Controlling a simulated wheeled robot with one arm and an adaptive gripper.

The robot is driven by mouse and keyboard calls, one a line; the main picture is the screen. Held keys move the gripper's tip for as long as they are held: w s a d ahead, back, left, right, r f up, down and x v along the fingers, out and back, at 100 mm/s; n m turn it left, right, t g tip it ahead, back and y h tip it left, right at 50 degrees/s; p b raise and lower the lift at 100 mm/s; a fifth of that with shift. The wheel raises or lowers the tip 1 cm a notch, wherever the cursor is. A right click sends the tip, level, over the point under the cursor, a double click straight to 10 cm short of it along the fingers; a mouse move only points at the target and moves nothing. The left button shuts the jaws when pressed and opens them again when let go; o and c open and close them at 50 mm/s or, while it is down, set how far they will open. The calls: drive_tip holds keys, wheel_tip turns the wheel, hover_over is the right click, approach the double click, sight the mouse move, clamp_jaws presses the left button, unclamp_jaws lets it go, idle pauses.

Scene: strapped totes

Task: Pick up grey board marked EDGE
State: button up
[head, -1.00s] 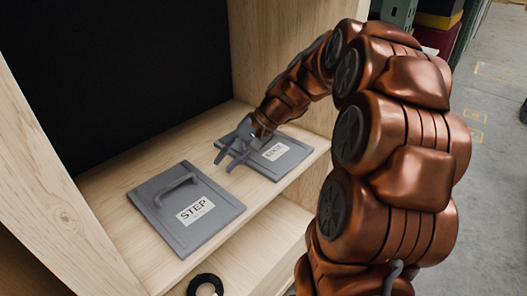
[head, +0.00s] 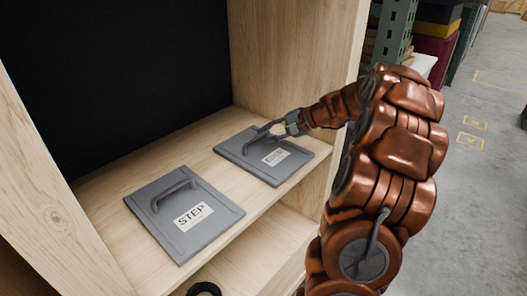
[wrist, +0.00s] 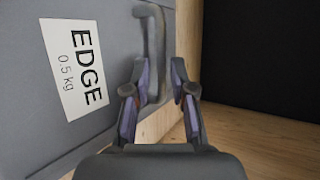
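The grey board marked EDGE (head: 248,161) lies flat on the wooden shelf at the right, with a grey bar handle near its back edge. Its label is too small to read in the head view. In the wrist view the board (wrist: 108,28) fills the left side, and its white label reads EDGE 0.5 kg. The handle (wrist: 155,45) runs upright at the top middle of that view. My gripper (wrist: 160,66) is open, with its fingers apart at the handle's lower end. I cannot tell whether they touch it. In the head view my gripper (head: 268,130) is at that handle.
A second grey board marked STEP (head: 168,224), with its own handle, lies on the same shelf to the left. A wooden side panel (head: 290,60) stands behind and right of the EDGE board. A black ring (head: 204,289) lies on the lower shelf.

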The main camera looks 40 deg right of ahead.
sight(259, 136)
drive_tip(key=x, duration=0.4)
drive_tip(key=shift+w+p, duration=0.2)
drive_tip(key=shift+p, duration=0.1)
clamp_jaws()
drive_tip(key=shift+r, duration=0.1)
